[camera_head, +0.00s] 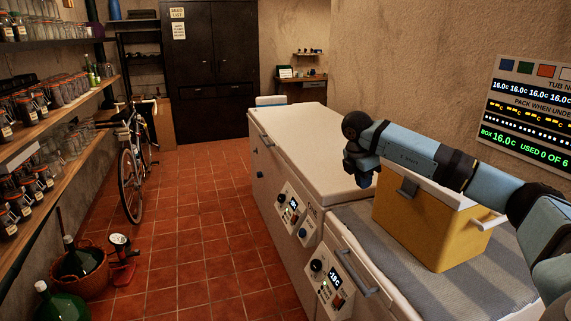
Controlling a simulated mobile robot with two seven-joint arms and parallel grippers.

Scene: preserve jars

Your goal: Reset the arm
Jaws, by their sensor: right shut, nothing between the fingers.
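My right arm (405,148) comes in from the right edge, light blue with black joints. It reaches across above a yellow cool box (430,230) with a white lid. My right gripper (358,178) hangs down at the arm's end, left of the box and over the white chest freezer top. It is small and dark here; it is shut and holds nothing. I cannot tell whether the arm touches the lid. My left gripper is not in view.
The box stands on a grey mat (370,255) on the nearer freezer. A white chest freezer (310,150) stands behind. A display board (525,110) hangs on the right wall. Jar shelves (60,125) line the left, with a bicycle (132,165) beside them. The tiled floor (200,240) between is clear.

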